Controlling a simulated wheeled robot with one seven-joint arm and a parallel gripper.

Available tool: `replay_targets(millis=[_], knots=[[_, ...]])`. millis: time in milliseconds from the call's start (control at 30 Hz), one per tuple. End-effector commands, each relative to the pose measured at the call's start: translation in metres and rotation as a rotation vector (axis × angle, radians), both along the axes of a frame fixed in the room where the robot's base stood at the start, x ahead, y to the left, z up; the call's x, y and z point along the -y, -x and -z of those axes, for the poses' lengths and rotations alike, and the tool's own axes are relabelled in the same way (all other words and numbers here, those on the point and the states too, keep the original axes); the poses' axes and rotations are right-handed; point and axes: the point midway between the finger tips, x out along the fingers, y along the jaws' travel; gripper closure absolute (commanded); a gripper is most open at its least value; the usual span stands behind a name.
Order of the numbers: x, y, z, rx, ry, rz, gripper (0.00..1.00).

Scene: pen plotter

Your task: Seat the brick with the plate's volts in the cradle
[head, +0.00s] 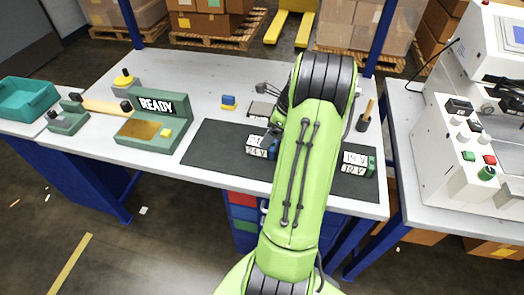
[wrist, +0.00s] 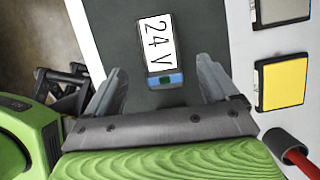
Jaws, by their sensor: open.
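A dark brick with a white "24 V" label lies on the dark mat; it shows in the wrist view (wrist: 160,45) and in the head view (head: 257,152).
My arm hides the middle of the mat (head: 210,150). In the wrist view, a yellow block (wrist: 282,83) and a red-handled tool (wrist: 295,148) lie at the right. A teal bin (head: 28,98) stands far left. A white machine (head: 470,150) stands right.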

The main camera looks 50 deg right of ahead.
Motion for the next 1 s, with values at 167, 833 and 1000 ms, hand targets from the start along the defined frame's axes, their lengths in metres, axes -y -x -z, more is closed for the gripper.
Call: replay_targets(millis=[167,833,1000], knots=[[-0.002,-0.007,0.020,-0.001,0.000,-0.001,0.13],[-0.006,-0.019,0.051,0.000,0.000,0.000,0.13],[-0.006,-0.019,0.053,0.000,0.000,0.000,0.13]])
